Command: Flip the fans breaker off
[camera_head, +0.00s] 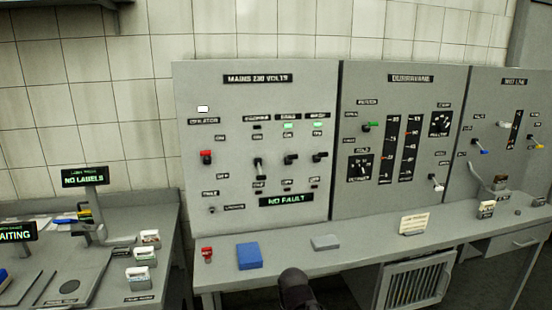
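The breaker panel (225,100) headed "MAINS 230 VOLTS" stands upright on the desk, left of two other panels. It has three dark levers in a row under small labels. The labels are too blurred for me to tell surely which is the fans breaker. The left lever (258,168) hangs down under a dark lamp. The middle lever (290,159) and the right lever (319,157) point more sideways, under lit green lamps. A dark rounded part, probably of my arm, shows at the bottom edge. My gripper's fingers are not in view, and nothing touches the levers.
A red-handled isolator switch (206,157) is left of the levers, and a "NO FAULT" display (286,199) below. A blue box (249,256), a red item (207,254) and a grey block (326,242) lie on the desk (290,255). The space before the levers is clear.

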